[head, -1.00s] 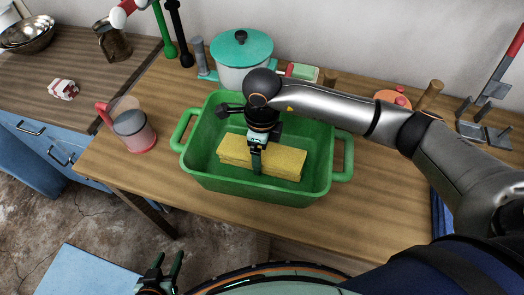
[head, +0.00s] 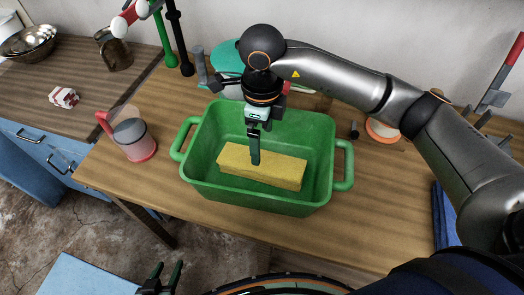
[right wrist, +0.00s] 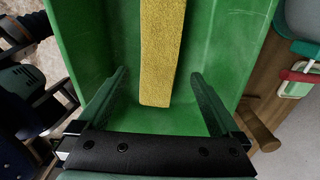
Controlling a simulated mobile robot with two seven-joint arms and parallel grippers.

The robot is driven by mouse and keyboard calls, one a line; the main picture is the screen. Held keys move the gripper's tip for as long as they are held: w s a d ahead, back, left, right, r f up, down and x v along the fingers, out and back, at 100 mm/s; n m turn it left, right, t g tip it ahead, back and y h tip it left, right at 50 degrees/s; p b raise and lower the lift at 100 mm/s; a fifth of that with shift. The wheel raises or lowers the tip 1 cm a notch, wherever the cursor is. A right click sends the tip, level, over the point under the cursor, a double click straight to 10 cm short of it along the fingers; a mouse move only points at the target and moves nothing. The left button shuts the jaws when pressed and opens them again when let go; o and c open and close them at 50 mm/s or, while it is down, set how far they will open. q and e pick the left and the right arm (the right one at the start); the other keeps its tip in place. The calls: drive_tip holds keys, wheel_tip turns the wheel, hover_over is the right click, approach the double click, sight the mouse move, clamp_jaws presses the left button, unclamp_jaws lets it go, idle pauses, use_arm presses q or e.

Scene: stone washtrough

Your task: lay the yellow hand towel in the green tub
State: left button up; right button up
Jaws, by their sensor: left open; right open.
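The yellow hand towel (head: 280,170), folded into a block, lies flat inside the green tub (head: 215,190) on the wooden table. It also shows in the right wrist view (right wrist: 160,60), running lengthwise on the floor of the tub (right wrist: 110,45). My right gripper (head: 254,160) is above the towel, pointing down. In the right wrist view its two fingers (right wrist: 160,95) stand wide apart on either side of the towel's near end, not closed on it. My left gripper (head: 162,278) is open and empty at the bottom edge of the head view, away from the table.
A clear jug with a red handle (head: 133,135) stands left of the tub. A teal-lidded pot (head: 222,58) behind it is partly hidden by my right arm. The table's front strip is clear.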

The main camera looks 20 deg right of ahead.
drive_tip(key=shift+r, duration=1.35)
